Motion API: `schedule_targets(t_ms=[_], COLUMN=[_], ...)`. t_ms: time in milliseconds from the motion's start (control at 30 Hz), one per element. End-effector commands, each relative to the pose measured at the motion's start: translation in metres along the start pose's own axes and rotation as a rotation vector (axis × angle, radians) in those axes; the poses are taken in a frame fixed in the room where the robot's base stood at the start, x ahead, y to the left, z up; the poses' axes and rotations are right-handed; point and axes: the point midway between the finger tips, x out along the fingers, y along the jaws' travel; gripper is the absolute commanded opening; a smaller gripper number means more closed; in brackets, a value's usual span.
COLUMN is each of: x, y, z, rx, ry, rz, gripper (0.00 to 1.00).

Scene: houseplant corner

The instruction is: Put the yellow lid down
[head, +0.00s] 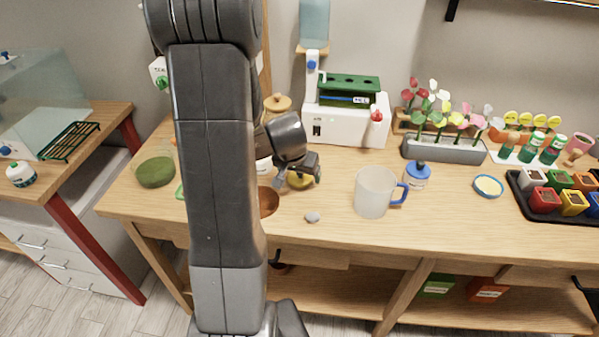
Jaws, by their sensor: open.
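A yellow round thing (299,182), which looks like the yellow lid, is on the wooden table just below my gripper (310,178). My gripper is open, with its fingers over or right beside this yellow thing. The gripper hides part of it, so I cannot tell whether they touch or whether it lies on something else. My arm runs down the left middle of the view and hides part of the table.
A brown bowl (268,202) is half hidden behind my arm. A grey stone (312,217) and a frosted jug (373,192) with a blue handle stand to the right. A white machine (345,124) is behind. The front table strip between stone and jug is clear.

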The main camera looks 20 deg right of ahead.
Motion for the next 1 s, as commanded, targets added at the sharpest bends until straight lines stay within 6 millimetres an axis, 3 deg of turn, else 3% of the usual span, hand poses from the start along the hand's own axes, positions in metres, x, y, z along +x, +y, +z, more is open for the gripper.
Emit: schedule_targets(t_ms=[600, 800, 1000], x=[-0.101, -0.117, -0.12], y=[-0.001, 0.0, 0.0], z=[-0.001, -0.001, 0.0], rx=[0.0, 0.001, 0.001], ry=[0.005, 0.003, 0.001], rz=[-0.002, -0.001, -0.001], gripper=[0.83, 0.83, 0.83])
